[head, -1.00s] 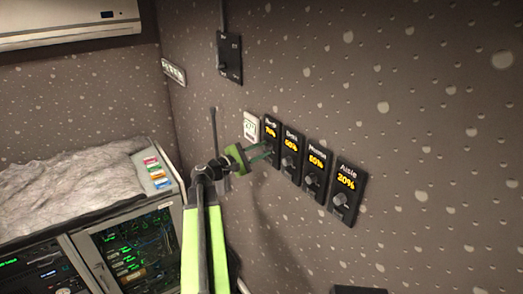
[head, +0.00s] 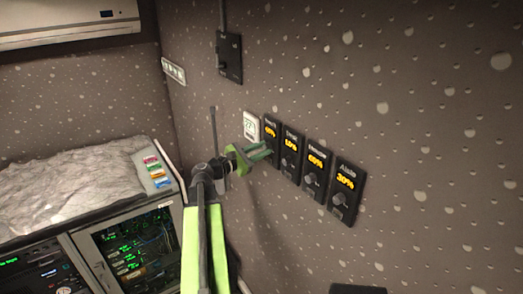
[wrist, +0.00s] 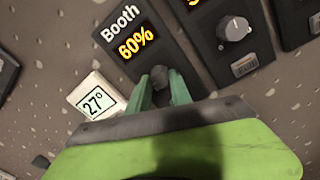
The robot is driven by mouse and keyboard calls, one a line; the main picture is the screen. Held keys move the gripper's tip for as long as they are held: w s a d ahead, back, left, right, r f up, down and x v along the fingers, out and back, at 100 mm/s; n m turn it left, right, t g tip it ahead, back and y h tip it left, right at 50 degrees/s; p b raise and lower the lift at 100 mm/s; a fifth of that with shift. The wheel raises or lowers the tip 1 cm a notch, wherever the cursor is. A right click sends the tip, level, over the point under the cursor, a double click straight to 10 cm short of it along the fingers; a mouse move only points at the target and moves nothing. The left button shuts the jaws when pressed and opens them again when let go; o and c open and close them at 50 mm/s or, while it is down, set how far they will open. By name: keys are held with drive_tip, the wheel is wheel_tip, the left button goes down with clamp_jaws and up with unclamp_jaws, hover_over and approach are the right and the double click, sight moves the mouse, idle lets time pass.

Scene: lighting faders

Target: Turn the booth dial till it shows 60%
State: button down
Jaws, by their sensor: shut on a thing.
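The booth panel (wrist: 125,35) is a black plate on the wall. Its yellow display reads 60% in the wrist view. Its dark knob (wrist: 160,76) sits below the display, between the two green fingers of my gripper (wrist: 160,92). My gripper is shut on this knob, and the fingers hide part of it. In the head view the booth panel (head: 271,130) is the leftmost of the dark panels, with my gripper (head: 268,152) reaching it from the left. Its reading there is small and blurred.
Three similar panels stand to the right; the rightmost, Aisle (head: 346,192), reads 30%. A white thermostat (wrist: 96,98) showing 27° is just left of the booth panel. A black switch box (head: 229,58) is above. Equipment racks (head: 130,245) stand at lower left.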

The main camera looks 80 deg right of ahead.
drive_tip(key=c, duration=1.2)
unclamp_jaws()
drive_tip(key=shift+o, duration=0.2)
drive_tip(key=v, duration=1.7)
drive_tip(key=shift+a, duration=0.2)
drive_tip(key=shift+w+f, duration=0.1)
drive_tip(key=shift+w, duration=0.05)
